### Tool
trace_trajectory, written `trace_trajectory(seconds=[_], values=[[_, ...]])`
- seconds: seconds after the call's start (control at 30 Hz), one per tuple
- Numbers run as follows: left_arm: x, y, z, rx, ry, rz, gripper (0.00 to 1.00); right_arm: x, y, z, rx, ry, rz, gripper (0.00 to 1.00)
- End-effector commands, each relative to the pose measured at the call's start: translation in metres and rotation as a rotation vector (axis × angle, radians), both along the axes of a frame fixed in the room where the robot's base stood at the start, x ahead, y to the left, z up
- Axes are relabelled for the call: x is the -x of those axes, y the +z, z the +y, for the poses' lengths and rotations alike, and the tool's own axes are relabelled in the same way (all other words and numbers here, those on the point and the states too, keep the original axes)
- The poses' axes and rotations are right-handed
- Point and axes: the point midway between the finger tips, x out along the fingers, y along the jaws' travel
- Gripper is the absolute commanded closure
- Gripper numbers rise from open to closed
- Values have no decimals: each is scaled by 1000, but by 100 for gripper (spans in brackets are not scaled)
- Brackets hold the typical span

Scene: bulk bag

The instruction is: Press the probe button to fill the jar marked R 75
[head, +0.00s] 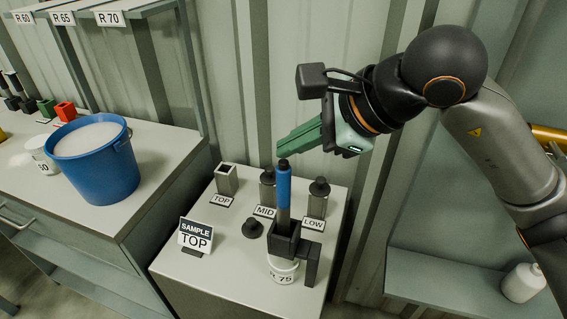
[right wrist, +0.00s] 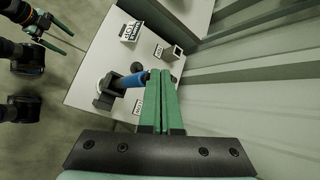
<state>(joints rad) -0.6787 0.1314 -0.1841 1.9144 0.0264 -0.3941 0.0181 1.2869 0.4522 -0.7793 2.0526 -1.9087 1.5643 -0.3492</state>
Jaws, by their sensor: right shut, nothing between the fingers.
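The probe (head: 284,187), a blue tube with a black button (head: 283,163) on top, stands upright in a black holder (head: 285,242). The jar marked R 75 (head: 282,270) sits beneath it, partly hidden by the holder. My right gripper (head: 281,150) is shut and empty, its green fingertips just above the button; I cannot tell whether they touch. The right wrist view also shows the blue probe (right wrist: 135,79) at the fingertips (right wrist: 163,74). My left gripper (right wrist: 69,44) shows small at that view's left, fingers apart, away from the table.
A TOP sign (head: 195,236) stands at the left of the small table. Sockets marked TOP (head: 227,180), MID (head: 267,184) and LOW (head: 319,198) stand behind; TOP's is empty. A black cap (head: 252,228) lies nearby. A blue bucket (head: 97,165) stands on the left bench.

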Motion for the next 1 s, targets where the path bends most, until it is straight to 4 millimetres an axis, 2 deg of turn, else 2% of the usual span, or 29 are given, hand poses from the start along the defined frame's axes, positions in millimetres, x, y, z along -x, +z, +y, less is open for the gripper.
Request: trace_trajectory(seconds=[1.0], values=[[0, -9, 0, 0, 0, 0, 5, 0, -7, 0, 0, 0, 0, 100]])
